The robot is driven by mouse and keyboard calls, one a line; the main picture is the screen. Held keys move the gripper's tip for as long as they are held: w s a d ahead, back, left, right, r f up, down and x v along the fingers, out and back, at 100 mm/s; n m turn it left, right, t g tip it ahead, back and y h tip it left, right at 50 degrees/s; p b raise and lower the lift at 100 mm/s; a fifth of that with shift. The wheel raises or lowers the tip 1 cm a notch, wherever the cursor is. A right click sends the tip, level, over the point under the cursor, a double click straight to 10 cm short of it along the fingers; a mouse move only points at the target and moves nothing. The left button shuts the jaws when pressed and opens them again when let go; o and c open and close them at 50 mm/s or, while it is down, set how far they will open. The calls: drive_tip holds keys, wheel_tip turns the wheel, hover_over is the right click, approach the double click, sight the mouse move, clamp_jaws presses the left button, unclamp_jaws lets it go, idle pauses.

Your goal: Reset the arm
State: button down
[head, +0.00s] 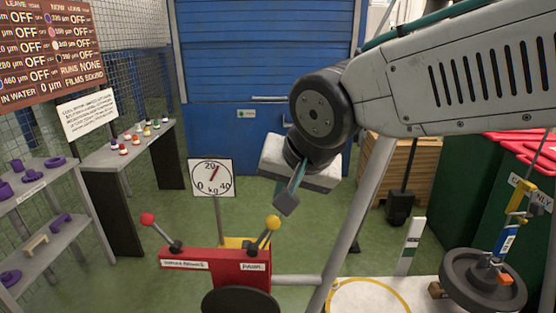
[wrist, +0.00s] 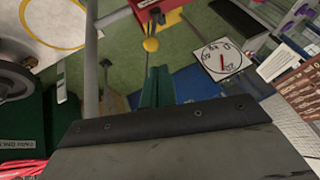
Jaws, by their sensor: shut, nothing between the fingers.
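My arm reaches in from the upper right in the head view and bends down at a dark round joint. My gripper (head: 288,204) hangs below that joint, shut and empty, above the red lever box. In the wrist view the shut fingers (wrist: 158,75) point away from the dark wrist plate. The red lever box (head: 216,268) has a red-knobbed lever (head: 148,219) at left and a yellow-knobbed lever (head: 272,223) at right. The yellow knob also shows in the wrist view (wrist: 151,45). My gripper touches neither lever in the head view.
A kg dial (head: 211,178) stands behind the lever box. Shelves with purple parts (head: 36,190) and a bench of small coloured items (head: 130,143) are at left. A dark wheel (head: 482,281) hangs at right near a yellow-ringed white plate (head: 368,298). Green floor lies between.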

drive_tip(key=s+d+f+g+h, duration=0.1)
drive_tip(key=s+d+f+g, duration=0.1)
drive_tip(key=s+d, duration=0.6)
drive_tip(key=s+d+f+n+g+h, duration=0.1)
drive_tip(key=s+d, duration=0.7)
drive_tip(key=d, duration=0.9)
drive_tip(key=shift+s+f+g+h, duration=0.2)
drive_tip(key=shift+f+g+h, duration=0.3)
drive_tip(key=shift+f+g, duration=0.35)
